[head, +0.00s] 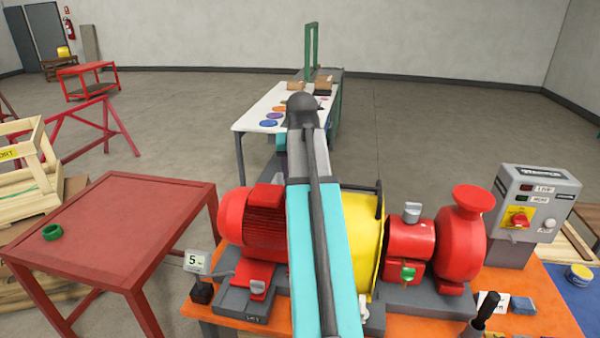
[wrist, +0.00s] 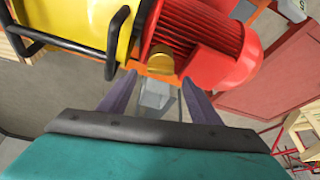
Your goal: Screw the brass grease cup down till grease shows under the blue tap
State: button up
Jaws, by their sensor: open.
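In the wrist view, a rounded brass-coloured part (wrist: 161,62), which looks like the grease cup, sits between the yellow guard and the red motor. My gripper (wrist: 158,79) is open and empty, its two fingers spread on either side below this part in the picture. The gap between the fingertips and the brass part is hard to judge. In the head view my arm covers this spot, and the gripper is out of sight. I see no blue tap in either view; a green tap (head: 408,272) shows under the red pump's bearing housing. No grease is visible.
The red motor (head: 252,218) and yellow guard (head: 361,235) stand close around the brass part. A black handle (wrist: 113,42) juts from the guard near the left finger. A control box (head: 533,200) stands right; a red table (head: 105,235) stands left.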

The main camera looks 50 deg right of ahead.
jog(key=v, duration=1)
jog(key=shift+a+r+p, duration=0.15)
jog(key=shift+r+p, duration=0.2)
jog(key=shift+s, duration=0.1)
dwell(0.9)
